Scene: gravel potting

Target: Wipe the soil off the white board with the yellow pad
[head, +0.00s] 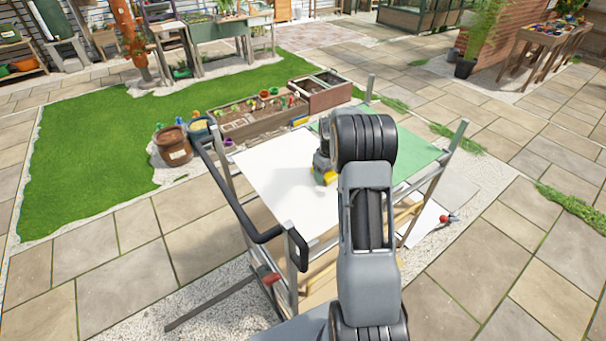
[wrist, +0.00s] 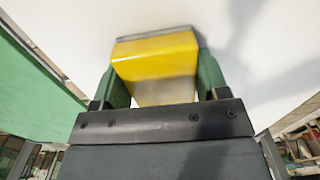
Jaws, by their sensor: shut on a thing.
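The white board (head: 265,170) lies flat on top of a metal-framed cart, with a green surface (head: 415,160) beside it on the right. My gripper (head: 323,165) is over the board's right part, near the green surface. It is shut on the yellow pad (wrist: 155,55), with a green finger on each side. The pad's grey edge meets the white surface in the wrist view; I cannot tell how firmly it presses. In the head view the pad (head: 325,179) shows low at the board. No soil is clearly visible on the board; my arm hides part of its right side.
The cart's black handle (head: 245,220) and metal corner posts (head: 455,135) rise around the board. A small yellow thing (head: 301,121) is at the far edge. Pots (head: 173,147) and a wooden planter (head: 250,120) stand beyond. Paving surrounds the cart.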

